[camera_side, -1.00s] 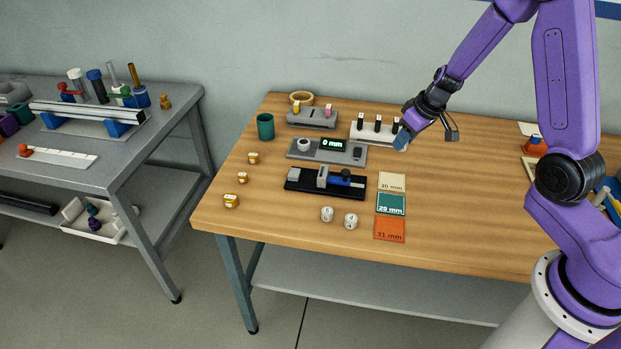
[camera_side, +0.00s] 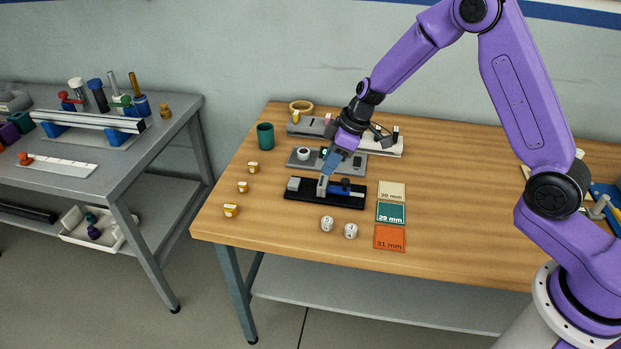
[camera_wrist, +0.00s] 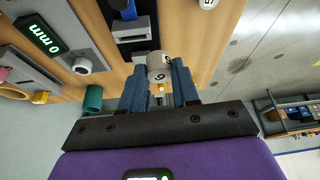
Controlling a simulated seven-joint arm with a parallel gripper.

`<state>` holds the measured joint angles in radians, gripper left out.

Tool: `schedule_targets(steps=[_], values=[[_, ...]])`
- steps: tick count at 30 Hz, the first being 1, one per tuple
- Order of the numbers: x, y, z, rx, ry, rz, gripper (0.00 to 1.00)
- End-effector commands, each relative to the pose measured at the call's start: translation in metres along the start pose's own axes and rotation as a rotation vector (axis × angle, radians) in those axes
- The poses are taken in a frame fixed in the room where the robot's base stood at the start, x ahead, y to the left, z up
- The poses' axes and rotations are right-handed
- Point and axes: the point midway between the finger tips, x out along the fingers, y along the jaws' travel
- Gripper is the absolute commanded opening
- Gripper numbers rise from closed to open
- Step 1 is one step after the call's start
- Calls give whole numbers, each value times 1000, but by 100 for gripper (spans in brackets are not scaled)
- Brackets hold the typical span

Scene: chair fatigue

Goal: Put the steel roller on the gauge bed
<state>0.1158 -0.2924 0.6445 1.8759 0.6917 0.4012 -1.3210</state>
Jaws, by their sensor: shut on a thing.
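My gripper (camera_side: 327,170) is shut on a pale grey roller (camera_wrist: 159,66), which shows between the fingertips in the wrist view with a dark mark on its face. In the side view the fingers point down over the black gauge bed (camera_side: 355,204), close to its grey upright block. I cannot make out the roller there, nor whether it touches the bed. The bed also shows in the wrist view (camera_wrist: 119,28), just beyond the fingertips. Its blue slide (camera_side: 345,190) lies to the right of my fingers.
Two pale marked rollers (camera_side: 327,224) stand in front of the bed. Cream, green and orange mm cards (camera_side: 390,238) lie to the right. A readout box shows 0 mm (camera_wrist: 41,38) behind the bed. A green cup (camera_side: 265,136) and several brass pieces (camera_side: 231,211) stand left.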

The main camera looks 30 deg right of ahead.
Motion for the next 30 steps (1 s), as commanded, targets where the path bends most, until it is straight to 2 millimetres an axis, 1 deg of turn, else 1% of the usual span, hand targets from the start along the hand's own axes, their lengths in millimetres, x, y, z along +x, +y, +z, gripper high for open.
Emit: schedule_targets(steps=[1,3,9,12,15,20,22,27,30], values=[[7,6,-5,1,0,0,0],[16,13,-12,0,0,0,0],[49,28,-17,1,-1,-1,0],[63,34,-19,2,-1,-1,0],[72,39,-21,3,0,1,0],[79,42,-23,3,1,1,0],[85,45,-23,3,0,0,0],[106,44,-14,2,-1,-1,0],[111,45,-12,3,0,1,0]])
